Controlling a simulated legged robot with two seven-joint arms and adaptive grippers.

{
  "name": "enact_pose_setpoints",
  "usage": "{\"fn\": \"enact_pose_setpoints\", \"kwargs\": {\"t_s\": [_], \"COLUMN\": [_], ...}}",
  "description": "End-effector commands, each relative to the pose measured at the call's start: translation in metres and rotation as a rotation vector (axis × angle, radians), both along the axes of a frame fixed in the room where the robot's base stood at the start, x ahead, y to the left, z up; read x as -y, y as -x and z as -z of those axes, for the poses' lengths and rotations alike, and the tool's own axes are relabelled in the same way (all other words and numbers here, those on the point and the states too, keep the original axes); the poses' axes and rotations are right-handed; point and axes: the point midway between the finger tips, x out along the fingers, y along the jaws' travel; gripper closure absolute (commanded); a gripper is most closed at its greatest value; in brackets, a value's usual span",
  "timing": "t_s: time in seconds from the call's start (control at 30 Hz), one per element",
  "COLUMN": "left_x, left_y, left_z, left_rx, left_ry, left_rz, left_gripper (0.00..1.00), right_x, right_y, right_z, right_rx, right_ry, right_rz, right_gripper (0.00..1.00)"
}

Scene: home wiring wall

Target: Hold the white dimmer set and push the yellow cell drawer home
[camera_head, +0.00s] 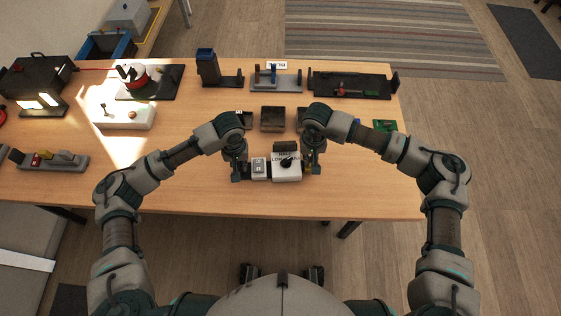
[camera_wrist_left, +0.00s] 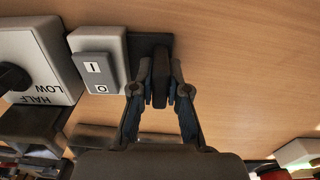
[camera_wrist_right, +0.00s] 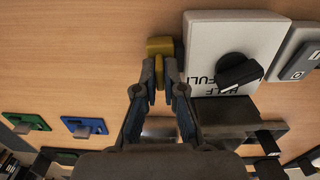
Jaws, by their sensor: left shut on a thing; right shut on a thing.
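The white dimmer set (camera_head: 287,173) stands near the table's front edge, with a black knob and lettering; a grey rocker switch (camera_head: 259,168) sits at its left. My left gripper (camera_head: 240,172) is shut on a dark upright handle (camera_wrist_left: 161,72) beside the rocker switch. My right gripper (camera_head: 309,168) is shut on the yellow cell drawer's tab (camera_wrist_right: 160,48), at the dimmer set's right side. In the right wrist view, the tab lies close beside the white body (camera_wrist_right: 205,60). The rest of the drawer is hidden, so I cannot tell how far in it sits.
Dark blocks (camera_head: 272,118) stand just behind the set, with a green piece (camera_head: 385,126) to their right. Fixtures line the back, including a blue-topped holder (camera_head: 207,68) and a black tray (camera_head: 350,86). The table's front strip (camera_head: 200,197) is clear.

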Motion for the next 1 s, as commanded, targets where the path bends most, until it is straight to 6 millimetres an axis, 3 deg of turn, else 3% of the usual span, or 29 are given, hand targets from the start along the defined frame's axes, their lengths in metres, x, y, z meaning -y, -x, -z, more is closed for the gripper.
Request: {"fn": "enact_pose_setpoints", "kwargs": {"t_s": [0.27,0.3,0.4,0.77,0.87,1.0], "left_x": [0.001,0.001,0.001,0.001,0.001,0.0], "left_y": [0.0,0.0,0.0,0.0,0.0,0.0], "left_z": [0.0,0.0,0.0,0.0,0.0,0.0], "left_rx": [0.0,0.0,0.0,0.0,0.0,0.0], "left_ry": [0.003,0.003,0.002,0.002,0.002,0.001], "left_rz": [0.002,0.002,0.002,0.001,0.001,0.001], "left_gripper": [1.0,1.0,1.0,1.0,1.0,1.0], "right_x": [-0.009,-0.009,-0.008,-0.008,-0.008,-0.008], "right_y": [0.001,0.001,0.001,0.001,0.0,0.0], "right_z": [0.0,0.0,0.0,0.0,-0.008,-0.033], "right_rx": [0.001,0.001,0.001,-0.001,0.001,0.004], "right_ry": [-0.002,-0.002,-0.001,0.0,-0.001,-0.001], "right_rz": [-0.001,-0.001,-0.001,0.0,0.0,0.0], "right_gripper": [1.0,0.82,0.63,0.63,0.63,0.63]}}
